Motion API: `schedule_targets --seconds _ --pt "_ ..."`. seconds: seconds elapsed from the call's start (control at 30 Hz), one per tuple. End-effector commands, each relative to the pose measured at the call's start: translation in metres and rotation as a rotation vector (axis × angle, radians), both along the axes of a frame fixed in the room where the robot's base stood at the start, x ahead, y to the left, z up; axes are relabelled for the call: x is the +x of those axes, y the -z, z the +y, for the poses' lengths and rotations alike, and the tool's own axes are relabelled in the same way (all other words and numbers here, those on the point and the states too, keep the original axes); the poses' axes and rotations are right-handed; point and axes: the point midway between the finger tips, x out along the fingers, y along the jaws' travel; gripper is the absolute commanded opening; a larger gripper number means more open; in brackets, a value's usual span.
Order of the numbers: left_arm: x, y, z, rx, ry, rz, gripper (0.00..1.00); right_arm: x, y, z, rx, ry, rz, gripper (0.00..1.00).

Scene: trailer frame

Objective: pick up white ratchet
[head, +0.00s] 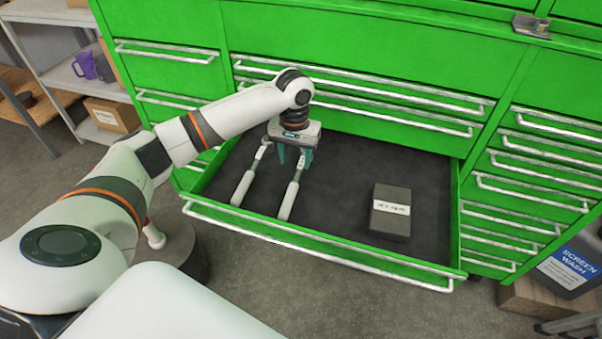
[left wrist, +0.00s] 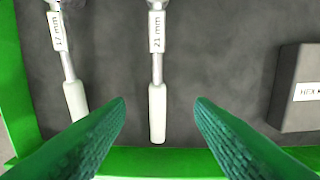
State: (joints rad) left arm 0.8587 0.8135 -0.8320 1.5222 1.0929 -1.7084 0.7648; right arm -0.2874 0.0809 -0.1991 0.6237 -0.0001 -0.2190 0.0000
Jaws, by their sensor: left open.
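Two white-handled ratchets lie side by side in the open green drawer. The left ratchet (head: 243,188) is labelled 17 mm in the left wrist view (left wrist: 75,100). The right ratchet (head: 289,202) is labelled 21 mm in the left wrist view (left wrist: 157,115). My left gripper (head: 294,160) is open and empty over the back of the drawer, near the ratchets' far ends. In the left wrist view, the green fingers (left wrist: 160,105) spread to either side of the 21 mm handle. The ratchets' heads are partly hidden or cut off. My right gripper is not in view.
A dark box (head: 391,225) with a white label lies in the right part of the drawer (head: 330,247). Bare drawer floor lies between it and the ratchets. The drawer's front wall and handle bar run along the near side, and closed green drawers rise behind.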

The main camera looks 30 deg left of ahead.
Motion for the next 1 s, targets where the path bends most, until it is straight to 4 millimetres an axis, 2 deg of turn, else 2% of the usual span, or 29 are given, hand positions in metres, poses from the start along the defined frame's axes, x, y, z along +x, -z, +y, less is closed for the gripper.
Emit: schedule_targets --seconds 0.1,0.23,0.37,0.53,0.7,1.0 --pt "-0.001 0.023 0.000 0.000 0.000 0.003 0.49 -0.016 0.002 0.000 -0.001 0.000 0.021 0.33" --pt "0.000 0.038 0.000 0.000 0.001 0.000 0.49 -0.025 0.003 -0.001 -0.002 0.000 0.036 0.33" --pt "-0.001 0.045 0.000 0.001 0.002 0.000 0.49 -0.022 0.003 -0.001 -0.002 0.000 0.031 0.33" --pt "-0.008 0.068 0.002 0.001 0.001 0.002 0.49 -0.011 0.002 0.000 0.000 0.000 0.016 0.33" --pt "-0.009 0.090 0.001 0.001 0.001 0.001 0.49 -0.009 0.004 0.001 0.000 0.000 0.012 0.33" --pt "-0.009 0.094 0.001 0.001 0.002 -0.001 0.49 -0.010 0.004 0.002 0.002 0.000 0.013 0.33"
